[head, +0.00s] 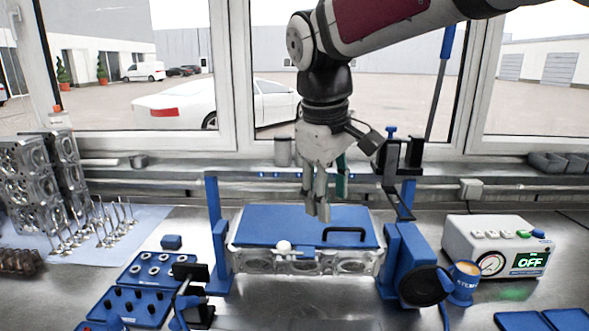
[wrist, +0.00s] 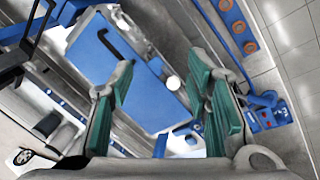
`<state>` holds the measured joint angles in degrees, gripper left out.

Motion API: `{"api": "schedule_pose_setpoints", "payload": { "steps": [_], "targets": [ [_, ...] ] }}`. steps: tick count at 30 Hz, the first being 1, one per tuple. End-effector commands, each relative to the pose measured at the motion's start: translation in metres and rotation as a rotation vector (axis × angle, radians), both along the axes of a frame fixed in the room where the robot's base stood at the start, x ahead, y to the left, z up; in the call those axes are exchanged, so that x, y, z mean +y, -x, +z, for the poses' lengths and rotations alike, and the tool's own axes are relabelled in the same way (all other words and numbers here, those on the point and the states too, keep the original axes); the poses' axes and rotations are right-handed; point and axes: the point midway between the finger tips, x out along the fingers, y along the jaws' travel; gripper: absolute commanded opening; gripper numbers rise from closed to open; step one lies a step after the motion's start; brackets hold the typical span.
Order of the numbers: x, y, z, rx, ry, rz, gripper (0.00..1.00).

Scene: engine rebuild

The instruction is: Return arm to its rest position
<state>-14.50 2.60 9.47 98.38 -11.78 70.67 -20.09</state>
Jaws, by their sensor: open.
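My gripper (head: 318,205) hangs from my arm above the blue plate with a black handle (head: 308,226) that lies on the metal engine part (head: 300,262) in the blue stand. In the wrist view my gripper (wrist: 165,95) shows two green-padded fingers spread apart. Nothing is held between them. The blue plate (wrist: 125,75) and its black handle (wrist: 108,42) lie beyond the fingers. A white round knob (head: 284,247) is at the plate's front edge. It also shows in the wrist view (wrist: 173,83).
A control box reading OFF (head: 500,247) stands right of the stand, with a blue cup (head: 464,283) near it. Blue trays of small parts (head: 143,290) and valves (head: 95,225) are at left. A black bracket (head: 400,175) rises behind the stand's right side. Windows are behind.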

Motion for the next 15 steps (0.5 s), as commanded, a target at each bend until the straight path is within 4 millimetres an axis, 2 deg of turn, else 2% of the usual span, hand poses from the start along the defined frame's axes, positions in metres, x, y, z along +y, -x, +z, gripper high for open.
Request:
{"api": "schedule_pose_setpoints", "payload": {
  "steps": [1,7,11,15],
  "targets": [
    [-0.018,0.016,0.004,-0.022,-0.018,-0.055,0.44],
    [-0.07,0.076,0.002,-0.095,-0.1,-0.269,0.44],
    [-0.098,0.117,-0.01,-0.142,-0.163,-0.41,0.44],
    [-0.121,0.159,-0.029,-0.191,-0.237,-0.556,0.44]
  ]
}}
